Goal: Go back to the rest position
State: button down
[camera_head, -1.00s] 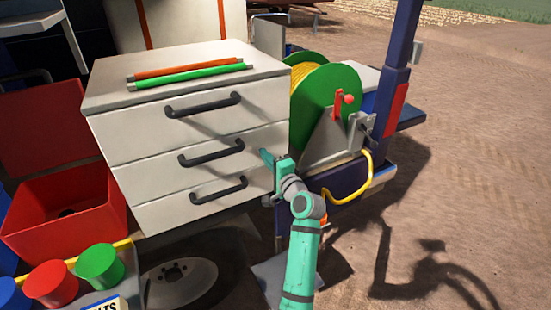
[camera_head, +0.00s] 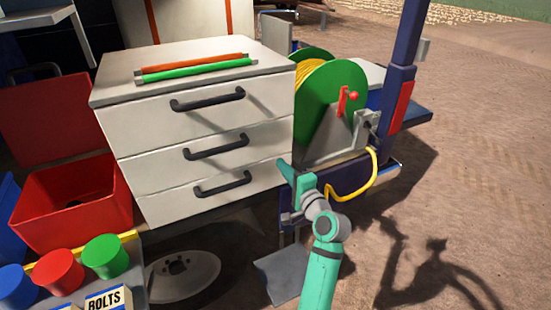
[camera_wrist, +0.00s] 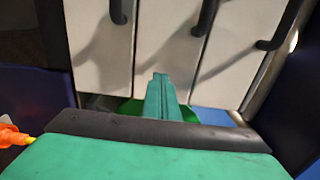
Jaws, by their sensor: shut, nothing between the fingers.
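My gripper (camera_head: 285,170) is a teal tool in front of the right edge of the white drawer cabinet (camera_head: 130,110), apart from the drawer handles. In the wrist view my gripper (camera_wrist: 159,80) points at the drawer fronts, its fingers together with nothing between them. The three drawers look closed. Their dark handles are the top one (camera_head: 208,100), the middle one (camera_head: 216,148) and the bottom one (camera_head: 223,185).
An orange rod (camera_head: 190,66) and a green rod (camera_head: 195,72) lie on the cabinet top. A green reel (camera_head: 335,90) with a red crank and a yellow hose (camera_head: 352,191) stands right. A red bin (camera_head: 70,205) and several coloured cups stand left. Open ground lies right.

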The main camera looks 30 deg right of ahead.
jog(key=s+a+f+n+g+h, duration=0.1)
jog(key=s+a+f+n+g, duration=0.15)
jog(key=s+a+f, duration=0.85)
jog(key=s+a+f+n+g+h, duration=0.1)
jog(key=s+a+f+n, duration=0.3)
jog(key=s+a+f, duration=0.75)
jog(key=s+a+r+n+y, duration=0.1)
jog(key=s+a+n, duration=0.5)
jog(key=s, duration=0.5)
jog(key=s+a+r+n+y, duration=0.1)
jog(key=s+a+n+y, duration=0.1)
jog(key=s+a+n, duration=0.4)
jog(key=s+a+t, duration=0.1)
jog(key=s, duration=0.4)
jog(key=shift+s+a+r, duration=0.3)
jog(key=shift+s, duration=0.1)
